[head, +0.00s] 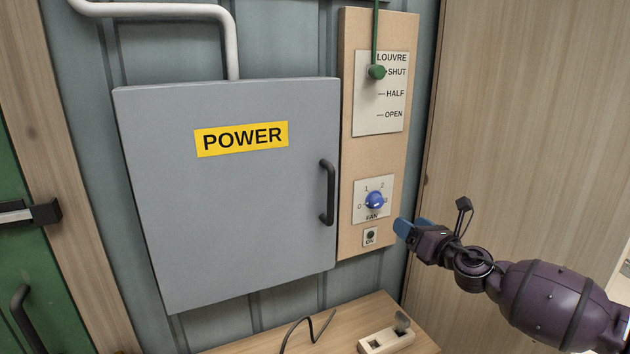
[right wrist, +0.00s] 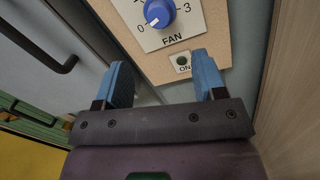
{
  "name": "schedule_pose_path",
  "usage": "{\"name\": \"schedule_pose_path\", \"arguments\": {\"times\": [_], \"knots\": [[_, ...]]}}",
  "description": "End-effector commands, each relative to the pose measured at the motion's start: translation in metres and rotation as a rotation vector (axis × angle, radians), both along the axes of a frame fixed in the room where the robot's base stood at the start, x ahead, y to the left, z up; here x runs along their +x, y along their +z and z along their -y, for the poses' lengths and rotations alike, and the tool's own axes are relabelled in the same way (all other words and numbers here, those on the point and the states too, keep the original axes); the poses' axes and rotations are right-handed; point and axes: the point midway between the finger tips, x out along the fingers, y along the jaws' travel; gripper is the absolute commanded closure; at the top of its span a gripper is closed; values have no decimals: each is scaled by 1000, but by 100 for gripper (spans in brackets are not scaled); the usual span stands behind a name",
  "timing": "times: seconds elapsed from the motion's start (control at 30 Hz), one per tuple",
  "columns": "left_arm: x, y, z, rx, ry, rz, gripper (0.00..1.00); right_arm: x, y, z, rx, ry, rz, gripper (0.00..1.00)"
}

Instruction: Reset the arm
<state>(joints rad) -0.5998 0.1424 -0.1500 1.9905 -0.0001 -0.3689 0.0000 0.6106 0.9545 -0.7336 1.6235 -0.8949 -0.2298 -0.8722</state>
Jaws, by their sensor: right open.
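My right gripper (head: 408,229) is at the right edge of the wooden control panel, just right of the small ON indicator. In the right wrist view its two blue fingers (right wrist: 160,82) are spread apart with nothing between them. The blue fan knob (head: 374,201) is on its white dial plate, up and left of the gripper; it also shows in the right wrist view (right wrist: 159,12), with its white mark towards 0. The ON indicator (head: 370,236) is dark green. My left gripper is not in view.
The grey POWER cabinet (head: 230,190) is shut, with a black handle (head: 327,192). The green louvre knob (head: 376,72) is at SHUT. A table (head: 300,325) below holds a cable and a pale block (head: 386,340). A wooden wall (head: 520,110) stands at right.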

Motion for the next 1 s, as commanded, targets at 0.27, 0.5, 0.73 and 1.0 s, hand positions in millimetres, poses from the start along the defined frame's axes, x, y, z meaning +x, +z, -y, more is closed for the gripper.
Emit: {"name": "schedule_pose_path", "arguments": {"times": [0.27, 0.5, 0.73, 1.0], "knots": [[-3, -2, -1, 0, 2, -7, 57, -2, 20, -12, 428, 13, -153, 36], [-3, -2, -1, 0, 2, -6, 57, -24, 4, -40, 935, 36, -363, 36], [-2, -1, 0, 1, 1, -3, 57, -59, -44, -54, 1388, 5, -575, 36], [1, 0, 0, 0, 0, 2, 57, -126, -121, -54, 1962, -123, -790, 36]]}}
